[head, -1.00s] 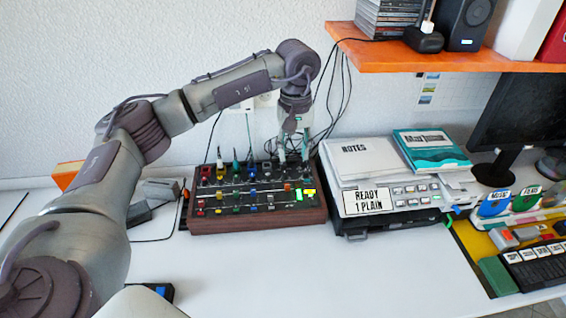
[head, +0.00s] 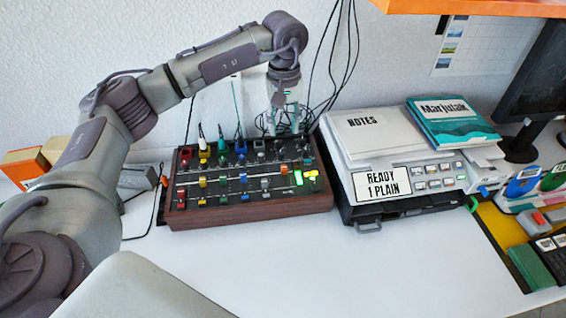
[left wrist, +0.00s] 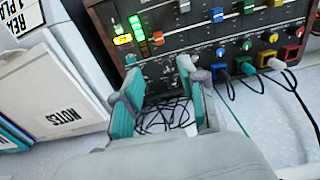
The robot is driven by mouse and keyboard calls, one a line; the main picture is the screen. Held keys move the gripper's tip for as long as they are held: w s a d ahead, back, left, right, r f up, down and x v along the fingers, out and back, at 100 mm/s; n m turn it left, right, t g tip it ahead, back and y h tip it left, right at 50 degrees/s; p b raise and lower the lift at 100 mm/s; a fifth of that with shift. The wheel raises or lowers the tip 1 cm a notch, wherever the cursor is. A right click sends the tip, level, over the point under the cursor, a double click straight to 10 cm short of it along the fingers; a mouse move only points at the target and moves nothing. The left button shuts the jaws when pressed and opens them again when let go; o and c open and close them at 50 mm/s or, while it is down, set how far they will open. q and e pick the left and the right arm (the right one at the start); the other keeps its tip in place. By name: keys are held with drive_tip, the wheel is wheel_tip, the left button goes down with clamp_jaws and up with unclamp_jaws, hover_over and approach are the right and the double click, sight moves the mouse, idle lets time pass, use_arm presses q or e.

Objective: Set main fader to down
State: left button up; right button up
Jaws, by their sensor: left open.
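The mixer (head: 246,211) is a dark panel in a wooden case, with coloured knobs and slider caps. An orange slider cap (head: 284,169) sits near its right end, beside green and yellow lit blocks (head: 308,176). The orange cap also shows in the left wrist view (left wrist: 158,38). I cannot read which slider is labelled main. My left gripper (head: 284,130) is open and empty at the mixer's back right edge. In the left wrist view its fingers (left wrist: 160,75) are apart, with cables and the panel edge between and beyond them. My right gripper is out of view.
Cables (left wrist: 160,116) lie behind the mixer, and plugs with leads rise from its back row. A printer-like machine (head: 420,205) with notes (head: 375,133) and a teal book (head: 455,122) stands to the right. The white table (head: 330,270) in front is clear.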

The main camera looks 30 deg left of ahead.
sight(284, 166)
use_arm(q)
wheel_tip(284, 166, down, 13)
drive_tip(key=shift+s+d+r+p, duration=0.1)
drive_tip(key=shift+s+p, duration=0.05)
drive_tip(key=shift+p, duration=0.5)
clamp_jaws()
